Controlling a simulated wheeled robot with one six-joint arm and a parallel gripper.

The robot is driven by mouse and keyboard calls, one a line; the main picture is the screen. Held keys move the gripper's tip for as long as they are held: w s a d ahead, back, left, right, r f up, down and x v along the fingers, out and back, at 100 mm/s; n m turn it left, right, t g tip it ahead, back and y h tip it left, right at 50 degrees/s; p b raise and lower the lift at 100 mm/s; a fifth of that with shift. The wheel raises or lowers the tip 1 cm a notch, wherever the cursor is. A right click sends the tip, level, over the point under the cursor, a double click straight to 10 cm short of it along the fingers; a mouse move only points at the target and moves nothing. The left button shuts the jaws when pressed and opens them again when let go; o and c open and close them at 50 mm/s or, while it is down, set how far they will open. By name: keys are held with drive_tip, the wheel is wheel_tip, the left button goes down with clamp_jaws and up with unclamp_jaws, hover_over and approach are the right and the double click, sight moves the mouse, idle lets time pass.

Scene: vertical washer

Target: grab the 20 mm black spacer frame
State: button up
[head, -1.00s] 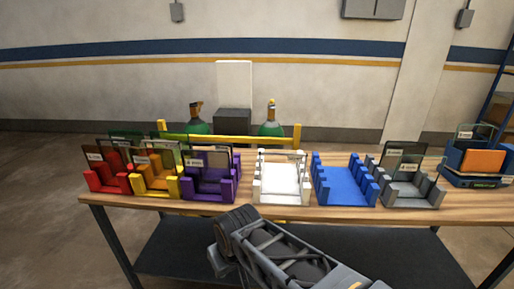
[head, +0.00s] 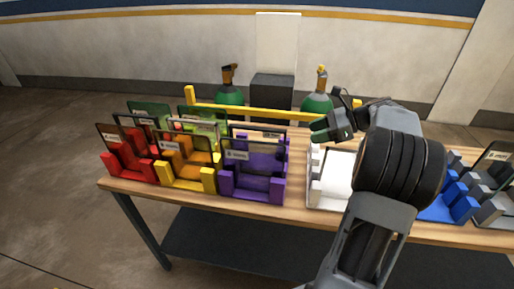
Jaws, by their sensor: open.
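Several thin framed panels with small white labels stand upright in coloured holders at the left of the table. Black-edged frames (head: 258,133) stand at the purple holder (head: 262,186), and others stand behind the red and yellow holders. The labels are too small to read, so I cannot tell which one is the 20 mm black spacer frame. My gripper (head: 333,118) is raised above the back of the white holder (head: 338,194), right of the purple holder. It is open, apart from the frames, and nothing shows in it. My arm hides part of the white and blue holders.
A red holder (head: 128,167) and a yellow holder (head: 188,180) stand close together at the left. A blue holder (head: 455,205) and a grey holder (head: 492,212) are at the right. A yellow rail (head: 250,113) and two green bottles are behind the table.

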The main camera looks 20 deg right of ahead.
drive_tip(key=w+a+f+m, duration=0.1)
drive_tip(key=w+a+f, duration=0.4)
drive_tip(key=w+a, duration=0.2)
drive_tip(key=shift+a+t+y, duration=0.3)
drive_tip(key=shift+a+t, duration=0.1)
drive_tip(key=shift+a, duration=0.5)
drive_tip(key=shift+w, duration=0.1)
drive_tip(key=shift+c, duration=0.4)
clamp_jaws()
